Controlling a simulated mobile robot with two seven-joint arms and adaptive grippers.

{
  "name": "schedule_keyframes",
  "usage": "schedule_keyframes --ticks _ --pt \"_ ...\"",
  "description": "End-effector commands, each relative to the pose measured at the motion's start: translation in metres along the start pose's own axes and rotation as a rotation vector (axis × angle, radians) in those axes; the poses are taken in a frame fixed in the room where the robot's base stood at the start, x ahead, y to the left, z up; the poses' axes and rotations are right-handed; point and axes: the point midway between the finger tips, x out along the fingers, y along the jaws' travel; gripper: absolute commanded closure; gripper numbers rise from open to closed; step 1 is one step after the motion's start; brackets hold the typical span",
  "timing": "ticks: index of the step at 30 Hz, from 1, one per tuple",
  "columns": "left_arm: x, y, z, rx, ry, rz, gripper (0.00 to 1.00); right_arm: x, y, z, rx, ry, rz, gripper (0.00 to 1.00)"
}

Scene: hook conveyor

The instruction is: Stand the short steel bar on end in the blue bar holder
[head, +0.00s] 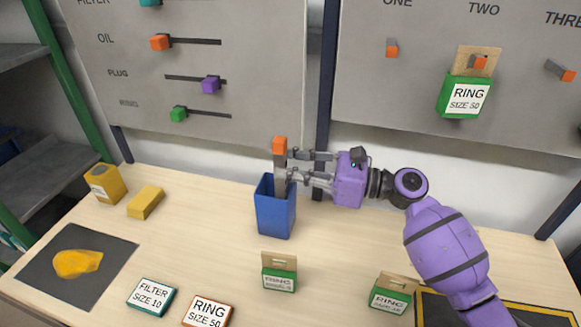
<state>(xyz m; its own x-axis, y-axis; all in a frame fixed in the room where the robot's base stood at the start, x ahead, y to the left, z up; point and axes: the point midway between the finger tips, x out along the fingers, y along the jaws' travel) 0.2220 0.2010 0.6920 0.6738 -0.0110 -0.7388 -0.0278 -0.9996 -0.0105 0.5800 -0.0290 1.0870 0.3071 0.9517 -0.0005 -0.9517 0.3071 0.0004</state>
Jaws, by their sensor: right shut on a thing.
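The blue bar holder (275,214) is an open-topped box standing on the table near the middle of the head view. The short steel bar (280,163) is grey with an orange end (280,145) facing up. It is upright, with its lower part at or inside the holder's mouth; its bottom end is hidden. My right gripper (286,165) comes in from the right and is shut on the bar just above the holder's rim. My left gripper is not in view.
Several boxes lie on the table front: a teal filter box (152,297), an orange ring box (208,312), and green ring boxes (279,273) (391,293). A yellow block (145,203) and yellow container (104,184) stand left. A yellow cloth (78,263) lies on a dark mat.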

Motion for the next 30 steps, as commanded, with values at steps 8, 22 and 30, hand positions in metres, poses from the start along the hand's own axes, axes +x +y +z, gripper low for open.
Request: schedule_keyframes --ticks 8,22,30 --pt "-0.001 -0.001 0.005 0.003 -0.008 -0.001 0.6 0.0 0.0 0.001 -0.001 -0.001 0.0 0.6" --pt "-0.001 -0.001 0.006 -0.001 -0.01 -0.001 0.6 -0.02 0.0 -0.001 0.0 0.002 -0.001 0.6" --pt "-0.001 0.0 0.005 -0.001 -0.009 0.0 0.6 -0.078 -0.001 -0.001 0.0 0.002 -0.003 0.6"
